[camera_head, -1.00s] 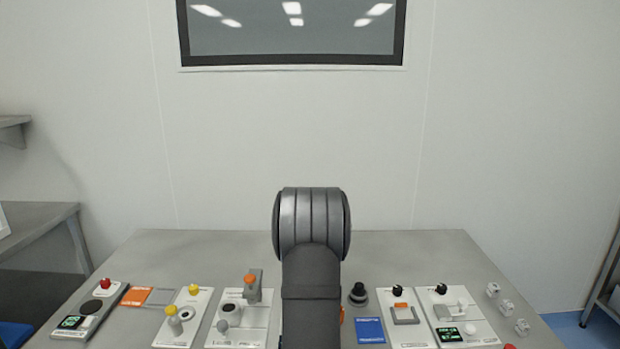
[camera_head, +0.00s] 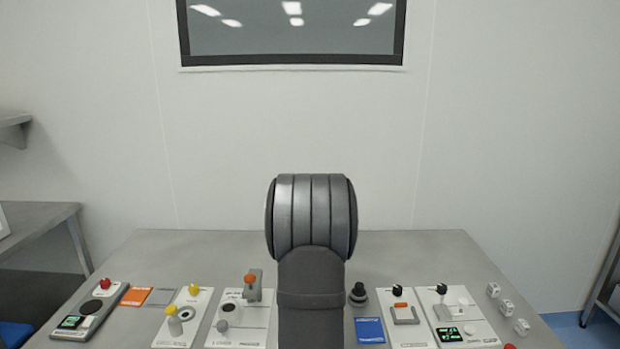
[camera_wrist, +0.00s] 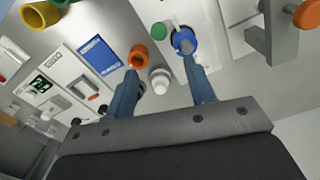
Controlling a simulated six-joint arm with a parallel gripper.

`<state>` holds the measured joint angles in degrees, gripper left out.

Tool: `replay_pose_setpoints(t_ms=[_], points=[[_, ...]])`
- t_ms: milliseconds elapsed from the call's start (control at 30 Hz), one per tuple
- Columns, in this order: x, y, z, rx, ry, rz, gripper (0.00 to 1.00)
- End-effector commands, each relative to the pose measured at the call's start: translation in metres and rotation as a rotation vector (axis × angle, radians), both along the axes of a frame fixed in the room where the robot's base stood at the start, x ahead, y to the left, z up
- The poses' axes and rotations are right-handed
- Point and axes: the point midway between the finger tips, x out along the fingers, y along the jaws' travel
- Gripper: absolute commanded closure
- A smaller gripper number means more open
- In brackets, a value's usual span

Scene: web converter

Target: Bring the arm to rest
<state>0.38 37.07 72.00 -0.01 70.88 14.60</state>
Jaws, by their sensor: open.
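My arm stands upright in the middle of the head view, and its grey upper link hides the centre of the table (camera_head: 400,248). My gripper is hidden in the head view. In the wrist view my gripper (camera_wrist: 161,66) has its two blue fingers spread apart, with nothing held between them. The fingers point towards panels with an orange ring (camera_wrist: 138,57), a blue ring (camera_wrist: 184,40), a green button (camera_wrist: 159,31) and a white knob (camera_wrist: 160,82). The fingertips overlap the two rings in the picture; I cannot tell whether they touch.
Control panels with buttons and levers line the table on both sides, including a red button (camera_head: 106,284), a yellow button (camera_head: 194,289) and a black knob (camera_head: 358,294). A blue card (camera_head: 369,330) lies right of my arm. The table's back strip is clear.

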Motion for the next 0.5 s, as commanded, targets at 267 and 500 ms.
replay_pose_setpoints(t_ms=[267, 500], points=[[-0.001, 0.0, -0.058, 0.0, 0.003, 0.0, 0.5], [-0.001, 0.0, -0.106, 0.0, 0.004, 0.0, 0.5]])
